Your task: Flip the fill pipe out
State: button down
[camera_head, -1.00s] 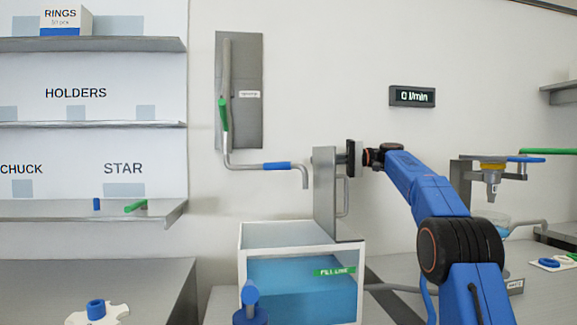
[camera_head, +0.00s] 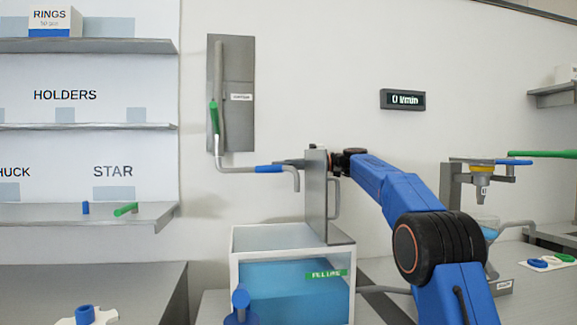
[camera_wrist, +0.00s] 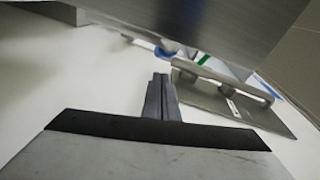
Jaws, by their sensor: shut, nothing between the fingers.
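The fill pipe (camera_head: 240,169) is a grey bent tube on a grey wall plate (camera_head: 240,117). It has a green sleeve (camera_head: 214,117) on its upright part and a blue sleeve (camera_head: 268,169) on its level arm, which ends in a down-turned spout left of the tank's upright plate. My gripper (camera_head: 280,162) pokes out past that plate, fingers shut and empty, just above the blue sleeve. I cannot tell whether it touches the pipe. In the wrist view the shut fingers (camera_wrist: 160,90) point toward the pipe, whose blue sleeve is mostly hidden.
The upright metal plate (camera_head: 316,195) with a handle hides part of my gripper. Below stands a tank (camera_head: 237,268) of blue liquid with a fill-line mark. A flow display (camera_head: 402,100) hangs on the wall. Shelves (camera_head: 90,214) stand left, a nozzle stand (camera_head: 450,185) right.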

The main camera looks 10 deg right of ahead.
aim_at(279, 167)
jog(key=shift+s+a+f, duration=0.15)
jog(key=shift+s+a, duration=0.05)
jog(key=shift+s, duration=0.25)
jog(key=shift+s+a+f, duration=0.1)
jog(key=shift+s+a, duration=0.05)
jog(key=shift+s, duration=0.3)
jog(key=shift+s+a, duration=0.25)
jog(key=shift+s, duration=1.05)
